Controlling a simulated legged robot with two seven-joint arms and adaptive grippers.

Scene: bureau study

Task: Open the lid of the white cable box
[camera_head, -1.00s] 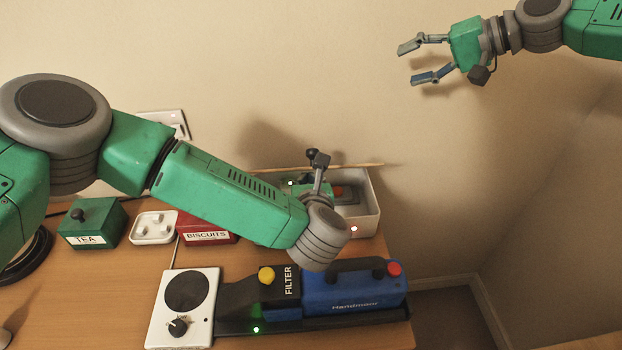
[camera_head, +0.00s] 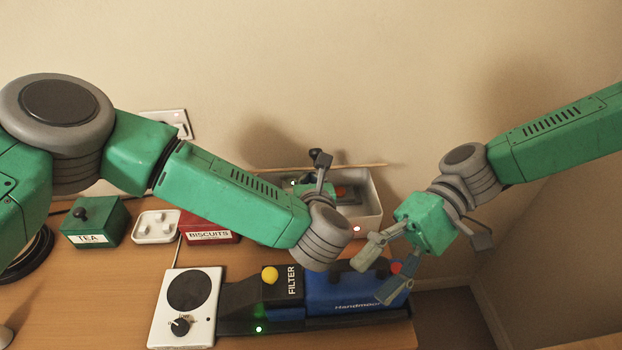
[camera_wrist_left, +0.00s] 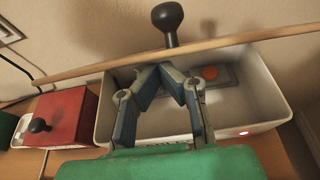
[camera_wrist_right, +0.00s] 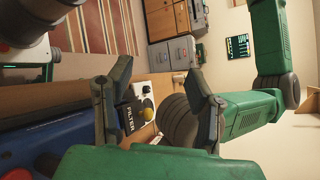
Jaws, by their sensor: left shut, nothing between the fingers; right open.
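The white cable box (camera_head: 372,205) stands at the back right of the desk, against the wall. Its wooden lid (camera_head: 352,166) shows nearly edge-on above the box's back, and the box's inside is exposed. In the left wrist view the lid (camera_wrist_left: 230,41) slants across the box (camera_wrist_left: 268,95), with a dark knob (camera_wrist_left: 168,18) beyond its edge. My left gripper (camera_wrist_left: 172,70) is shut and empty, its tips close to the lid's lower edge; contact is unclear. In the head view my left wrist partly hides it. My right gripper (camera_head: 376,277) is open and empty over the blue machine's right end.
The blue machine (camera_head: 330,290) and black filter unit (camera_head: 240,300) lie in front of the box. An orange button (camera_wrist_left: 209,72) shows inside the cable box.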

